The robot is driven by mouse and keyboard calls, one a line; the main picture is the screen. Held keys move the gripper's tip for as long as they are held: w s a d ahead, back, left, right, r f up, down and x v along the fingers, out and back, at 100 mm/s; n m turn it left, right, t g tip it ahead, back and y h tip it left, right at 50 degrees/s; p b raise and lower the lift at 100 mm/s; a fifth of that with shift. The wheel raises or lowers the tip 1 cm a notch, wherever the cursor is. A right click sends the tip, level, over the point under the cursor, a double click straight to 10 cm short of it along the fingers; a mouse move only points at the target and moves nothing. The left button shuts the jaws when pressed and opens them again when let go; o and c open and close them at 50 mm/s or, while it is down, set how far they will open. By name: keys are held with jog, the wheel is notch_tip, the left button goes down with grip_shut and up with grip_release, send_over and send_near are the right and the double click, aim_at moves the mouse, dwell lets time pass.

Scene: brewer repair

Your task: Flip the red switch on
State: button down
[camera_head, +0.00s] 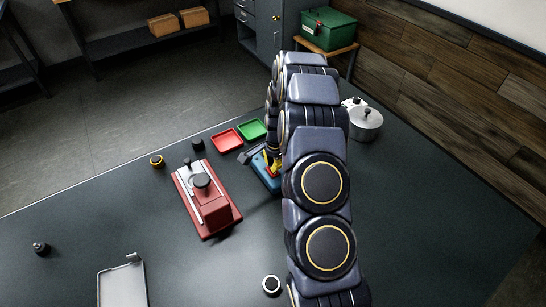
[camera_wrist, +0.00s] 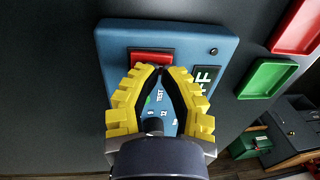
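The blue switch box (camera_wrist: 115,38) fills the middle of the wrist view, with the red switch (camera_wrist: 151,54) near its upper edge. A dark label (camera_wrist: 207,78) with the letters "FF" shows to the right, partly covered by a finger. My gripper (camera_wrist: 160,70) has yellow fingers with their tips brought together at the lower edge of the red switch. Nothing shows between them. I cannot tell whether the tips touch the switch. In the head view the blue box (camera_head: 262,172) is mostly hidden behind my arm, with yellow fingers over it.
A red tray (camera_head: 227,140) and a green tray (camera_head: 252,129) lie beyond the box. A red machine (camera_head: 215,212) stands to its left. A metal pot (camera_head: 366,122) is to the right of my arm.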

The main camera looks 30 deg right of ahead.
jog(key=shift+f, duration=0.15)
jog(key=shift+w+d+f+g, duration=0.1)
jog(key=shift+f+g, duration=0.2)
jog(key=shift+g, duration=0.1)
dwell(0.4)
jog(key=shift+s+r, duration=0.3)
jog(key=shift+s, duration=0.55)
notch_tip(320, 180, up, 14)
jog(key=shift+w, duration=0.45)
